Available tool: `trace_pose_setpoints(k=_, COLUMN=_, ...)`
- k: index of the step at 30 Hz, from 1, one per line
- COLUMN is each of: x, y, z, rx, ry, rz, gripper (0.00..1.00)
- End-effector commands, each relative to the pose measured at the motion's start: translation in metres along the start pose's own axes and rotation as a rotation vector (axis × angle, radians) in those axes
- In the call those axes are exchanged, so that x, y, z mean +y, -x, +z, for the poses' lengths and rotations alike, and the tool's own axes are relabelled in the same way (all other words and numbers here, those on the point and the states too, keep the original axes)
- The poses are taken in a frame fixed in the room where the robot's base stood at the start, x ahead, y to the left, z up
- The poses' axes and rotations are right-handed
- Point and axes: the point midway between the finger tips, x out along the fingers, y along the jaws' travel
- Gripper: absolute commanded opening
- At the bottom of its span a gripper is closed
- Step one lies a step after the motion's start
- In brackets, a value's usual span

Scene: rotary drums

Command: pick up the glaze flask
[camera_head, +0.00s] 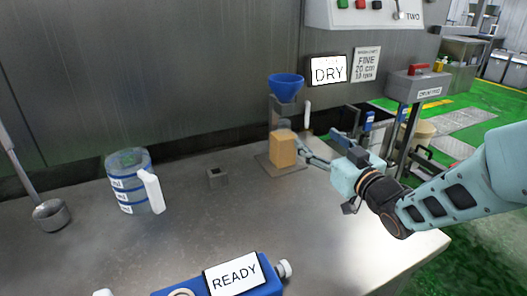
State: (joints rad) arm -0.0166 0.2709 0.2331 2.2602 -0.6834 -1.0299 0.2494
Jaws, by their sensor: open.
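A tan, boxy container (284,151) with a narrower grey top stands upright below the blue funnel (286,86); it looks like the glaze flask, but no label on it can be read. My gripper (312,142) comes in from the right, just right of the tan container. Its fingers are apart and point left toward the container. One fingertip is very close to the container's right side; I cannot tell whether it touches. I see nothing held between the fingers.
A clear jug (127,181) with blue bands and a ladle (51,213) stand at the left. A small grey block (217,177) sits mid-bench. A blue device with a READY sign (234,276) is at the front. The bench (330,235) is clear at front right.

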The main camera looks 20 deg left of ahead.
Motion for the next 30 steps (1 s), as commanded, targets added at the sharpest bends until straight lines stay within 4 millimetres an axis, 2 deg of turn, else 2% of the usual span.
trace_pose_setpoints(k=3, x=-0.012, y=0.005, z=0.013, rx=0.001, ry=-0.046, rz=-0.028, gripper=0.67)
trace_pose_setpoints(k=8, x=-0.021, y=0.003, z=0.017, rx=0.004, ry=-0.073, rz=-0.049, gripper=0.67)
trace_pose_setpoints(k=15, x=-0.024, y=-0.034, z=0.018, rx=0.005, ry=-0.075, rz=-0.052, gripper=0.67)
trace_pose_setpoints(k=23, x=-0.026, y=-0.056, z=0.02, rx=0.003, ry=-0.074, rz=-0.051, gripper=0.67)
trace_pose_setpoints(k=30, x=-0.029, y=-0.09, z=0.025, rx=0.004, ry=-0.074, rz=-0.051, gripper=0.67)
